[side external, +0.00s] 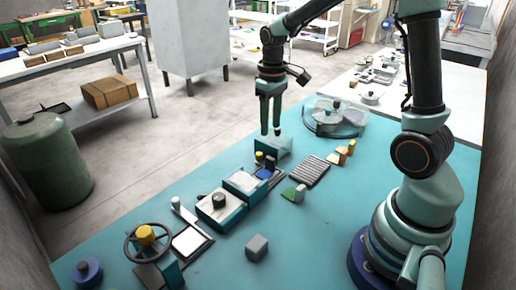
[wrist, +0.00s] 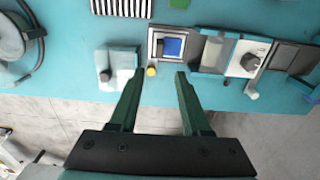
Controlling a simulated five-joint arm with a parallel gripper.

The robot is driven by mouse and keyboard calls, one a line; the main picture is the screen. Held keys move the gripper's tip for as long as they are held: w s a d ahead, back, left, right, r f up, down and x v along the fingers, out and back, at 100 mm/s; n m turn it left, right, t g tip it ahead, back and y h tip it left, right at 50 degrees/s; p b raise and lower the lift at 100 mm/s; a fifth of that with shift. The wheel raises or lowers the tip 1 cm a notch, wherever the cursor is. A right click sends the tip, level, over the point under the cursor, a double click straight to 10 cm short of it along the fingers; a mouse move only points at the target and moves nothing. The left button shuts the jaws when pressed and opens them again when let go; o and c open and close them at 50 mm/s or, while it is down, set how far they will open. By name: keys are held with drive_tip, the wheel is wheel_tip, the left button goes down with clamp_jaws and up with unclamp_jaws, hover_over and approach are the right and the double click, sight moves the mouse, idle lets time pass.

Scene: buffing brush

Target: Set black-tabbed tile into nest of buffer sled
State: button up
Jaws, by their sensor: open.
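A blue tile with an upright black tab (side external: 264,172) lies in a pale-edged dark frame on the teal bench; it also shows in the wrist view (wrist: 173,47). To its left in the side view stand a teal box with a pale top panel (side external: 244,183) and a white-topped block with a black knob (side external: 220,205). I cannot tell for sure which part is the sled's nest. My gripper (side external: 271,132) points down, open and empty, above the bench beyond the blue tile. In the wrist view its fingertips (wrist: 160,74) are spread near a yellow knob (wrist: 152,70) beside the frame.
A ribbed dark mat (side external: 310,170), a green tile with a grey tab (side external: 294,193), a grey cube (side external: 257,247) and a handwheel (side external: 147,242) stand nearby. A clear round housing (side external: 335,117) is at the back.

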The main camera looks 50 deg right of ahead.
drive_tip(key=s+a+r+t, duration=0.5)
drive_tip(key=s+a+r, duration=0.3)
drive_tip(key=s+r, duration=0.1)
drive_tip(key=shift+s+r+t, duration=0.3)
drive_tip(key=shift+s+r, duration=0.1)
drive_tip(key=shift+r, duration=0.15)
